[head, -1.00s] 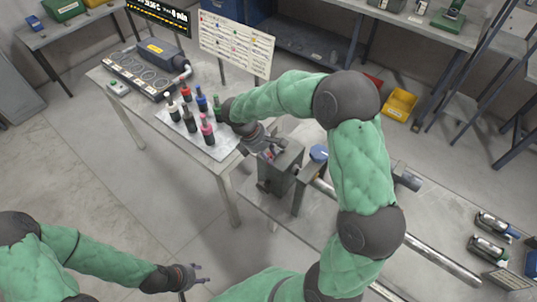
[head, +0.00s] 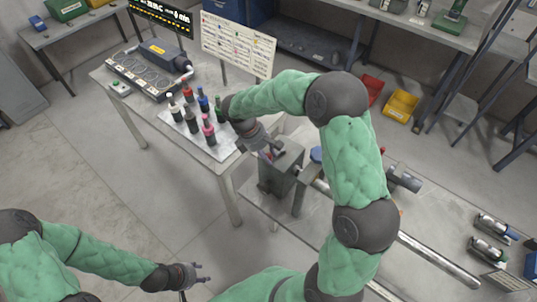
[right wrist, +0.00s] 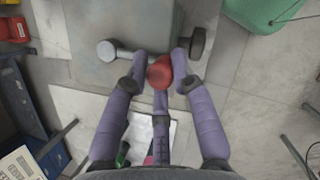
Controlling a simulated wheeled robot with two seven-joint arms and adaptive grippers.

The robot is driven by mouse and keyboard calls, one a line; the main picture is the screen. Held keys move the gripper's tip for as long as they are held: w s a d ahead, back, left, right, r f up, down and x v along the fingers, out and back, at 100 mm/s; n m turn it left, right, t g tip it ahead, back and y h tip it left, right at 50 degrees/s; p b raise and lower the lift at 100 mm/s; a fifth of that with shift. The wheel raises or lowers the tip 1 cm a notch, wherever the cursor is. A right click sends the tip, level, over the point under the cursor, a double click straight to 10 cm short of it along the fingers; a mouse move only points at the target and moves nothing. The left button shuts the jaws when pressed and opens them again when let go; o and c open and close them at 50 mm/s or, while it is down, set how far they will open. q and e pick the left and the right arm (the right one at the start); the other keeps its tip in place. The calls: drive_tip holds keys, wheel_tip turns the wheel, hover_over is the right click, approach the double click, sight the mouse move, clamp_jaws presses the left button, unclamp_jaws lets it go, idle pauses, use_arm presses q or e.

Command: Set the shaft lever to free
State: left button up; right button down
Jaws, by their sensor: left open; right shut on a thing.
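A grey box-shaped housing (head: 284,176) stands at the near end of the long bench, with a steel shaft (head: 440,260) running off to the right. The lever's red knob (right wrist: 160,73) shows in the right wrist view beside the housing top (right wrist: 115,25). My right gripper (head: 268,152) is at the housing. In the right wrist view its purple fingers (right wrist: 160,66) are closed around the red knob. The lever's arm is mostly hidden by the fingers, so its setting is hard to read. My left gripper (head: 198,274) is open and empty at the lower left, away from the bench.
Several bottles (head: 190,122) stand on a white sheet on the table to the left. A sign board (head: 238,44) stands behind them. Metal cylinders (head: 489,249) lie on the bench at right. Yellow (head: 401,105) and red bins sit on the floor behind.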

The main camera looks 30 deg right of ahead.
drive_tip(key=shift+w+r+m+g+y+p, duration=0.1)
drive_tip(key=shift+w+m+g+y+p, duration=0.3)
drive_tip(key=shift+w+m, duration=0.55)
drive_tip(key=shift+w+r+m+g+y+p, duration=0.15)
drive_tip(key=shift+w+m+p, duration=0.45)
drive_tip(key=shift+m, duration=0.65)
drive_tip(key=w+m, duration=0.1)
drive_tip(key=m, duration=0.1)
drive_tip(key=w+d+m+y+p, duration=0.1)
drive_tip(key=m, duration=0.1)
drive_tip(key=shift+w+f+g+y, duration=0.1)
drive_tip(key=shift+g+y, duration=0.15)
drive_tip(key=m, duration=0.1)
drive_tip(key=w+d+m+y+p, duration=0.1)
drive_tip(key=w+m, duration=0.1)
drive_tip(key=m, duration=0.1)
drive_tip(key=shift+d+y, duration=0.3)
drive_tip(key=shift+w+d+f+m+y+p, duration=0.1)
drive_tip(key=shift+w+d+m+y+p, duration=0.25)
drive_tip(key=shift+m, duration=0.6)
drive_tip(key=shift+w+d+m+y+p, duration=0.15)
drive_tip(key=shift+d+m+y, duration=0.3)
drive_tip(key=shift+m, duration=0.5)
drive_tip(key=shift+d, duration=0.1)
drive_tip(key=c, duration=1.1)
unclamp_jaws()
drive_tip(key=shift+s, duration=0.1)
